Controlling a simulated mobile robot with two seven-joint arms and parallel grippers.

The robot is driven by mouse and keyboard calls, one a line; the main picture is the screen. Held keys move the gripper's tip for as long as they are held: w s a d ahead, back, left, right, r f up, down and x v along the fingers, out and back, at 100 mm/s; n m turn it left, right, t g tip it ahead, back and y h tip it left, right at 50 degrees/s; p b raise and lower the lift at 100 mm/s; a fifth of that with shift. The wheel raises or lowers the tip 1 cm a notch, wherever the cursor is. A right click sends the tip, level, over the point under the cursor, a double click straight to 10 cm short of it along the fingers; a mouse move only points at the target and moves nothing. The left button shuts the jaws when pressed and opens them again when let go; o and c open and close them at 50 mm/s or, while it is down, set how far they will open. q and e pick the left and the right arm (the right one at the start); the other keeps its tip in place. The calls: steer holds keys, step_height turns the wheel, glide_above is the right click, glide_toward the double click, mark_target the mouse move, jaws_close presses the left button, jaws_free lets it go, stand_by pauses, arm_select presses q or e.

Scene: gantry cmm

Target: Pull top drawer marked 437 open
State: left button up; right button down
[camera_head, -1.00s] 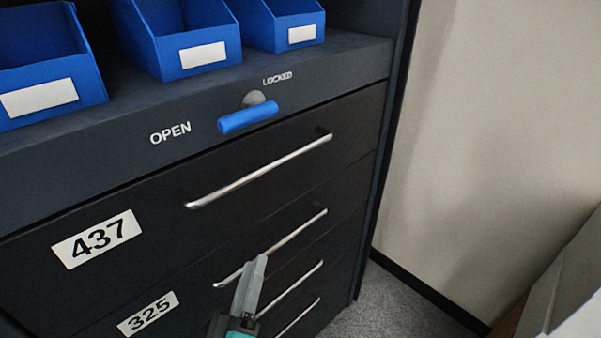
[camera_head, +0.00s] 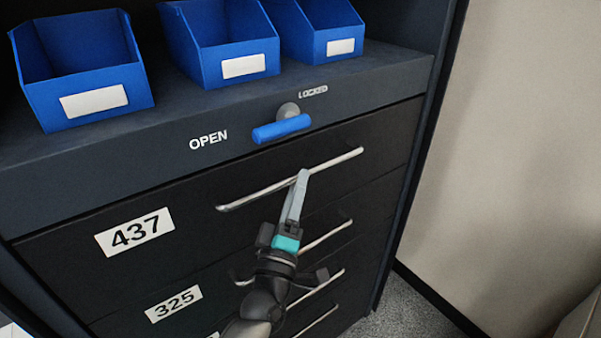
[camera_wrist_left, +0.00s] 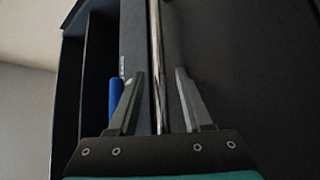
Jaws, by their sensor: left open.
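The top drawer (camera_head: 190,208) has a black front with a white label reading 437 (camera_head: 135,232) and looks shut. Its silver bar handle (camera_head: 250,197) slants up to the right. My left gripper (camera_head: 303,174) is at the middle of this handle, with its fingertips overlapping the bar in the head view. In the left wrist view the fingers (camera_wrist_left: 159,74) are apart, with the bar (camera_wrist_left: 155,40) running between them and a gap on each side. The blue lock lever (camera_head: 282,128) sits above the handle, between the words OPEN and LOCKED. My right gripper is not in view.
Several lower drawers with similar handles lie below, one labelled 325 (camera_head: 173,304). Blue bins (camera_head: 105,108) stand on the shelf above. A pale wall (camera_head: 520,150) is at the right, with grey carpet (camera_head: 400,305) below.

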arm_select(q)
steer(key=shift+x, duration=1.5)
jaws_close()
stand_by(0.4)
